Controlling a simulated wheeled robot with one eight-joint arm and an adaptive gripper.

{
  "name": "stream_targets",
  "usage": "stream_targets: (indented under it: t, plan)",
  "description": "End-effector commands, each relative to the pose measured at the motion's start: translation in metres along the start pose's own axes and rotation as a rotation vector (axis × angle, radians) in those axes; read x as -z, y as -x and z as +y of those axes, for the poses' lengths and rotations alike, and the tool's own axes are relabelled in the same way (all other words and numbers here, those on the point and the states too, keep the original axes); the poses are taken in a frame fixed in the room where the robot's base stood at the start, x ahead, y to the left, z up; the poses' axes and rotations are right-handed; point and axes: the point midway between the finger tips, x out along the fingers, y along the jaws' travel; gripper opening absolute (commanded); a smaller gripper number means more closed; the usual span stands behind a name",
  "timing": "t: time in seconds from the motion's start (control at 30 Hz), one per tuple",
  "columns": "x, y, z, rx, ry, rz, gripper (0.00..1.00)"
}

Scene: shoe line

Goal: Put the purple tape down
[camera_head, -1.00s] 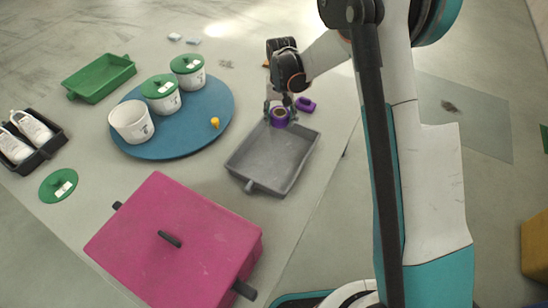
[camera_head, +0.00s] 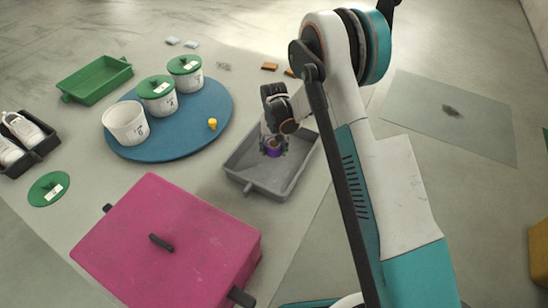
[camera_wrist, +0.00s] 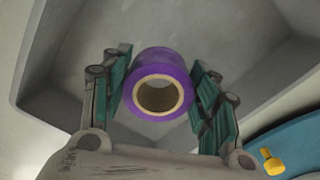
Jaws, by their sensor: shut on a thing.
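The purple tape (camera_head: 274,150) is a roll with a tan core. My gripper (camera_head: 273,146) is shut on it, and in the head view it is over the grey tray (camera_head: 262,192). In the wrist view the purple tape (camera_wrist: 160,68) sits between the two green-padded fingers of my gripper (camera_wrist: 160,92), its round opening facing the camera. The inside of the grey tray (camera_wrist: 55,60) fills the background there. I cannot tell whether the tape touches the tray floor. The purple tape dispenser seen earlier is not visible now.
A blue round mat (camera_head: 205,138) holds several white tubs and a small yellow piece (camera_head: 212,124). A pink lidded box (camera_head: 170,240) stands in front of the tray. A green tray (camera_head: 97,80) and a green lid (camera_head: 48,188) lie at the left.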

Motion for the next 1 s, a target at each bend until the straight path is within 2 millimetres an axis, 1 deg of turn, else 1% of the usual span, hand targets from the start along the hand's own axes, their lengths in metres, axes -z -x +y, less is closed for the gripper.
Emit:
stream_targets:
  t: [0.17,0.3,0.4,0.67,0.8,0.83,0.87,0.9,1.0]
  plan:
    - [0.000,-0.011,0.000,0.000,0.000,0.000,0.30]
    - [0.000,-0.033,0.000,0.000,0.000,0.000,0.30]
    - [0.000,-0.045,0.000,0.000,0.000,0.000,0.30]
    - [0.000,-0.045,0.000,0.000,0.000,0.000,0.30]
    - [0.000,-0.048,0.000,0.000,0.000,0.000,0.30]
    - [0.000,-0.048,0.000,0.000,0.000,0.000,0.60]
    - [0.000,-0.048,0.000,0.000,0.000,0.000,0.66]
    - [0.000,-0.048,0.000,0.000,0.000,0.000,0.75]
    - [0.000,-0.048,0.000,0.000,0.000,0.000,0.75]
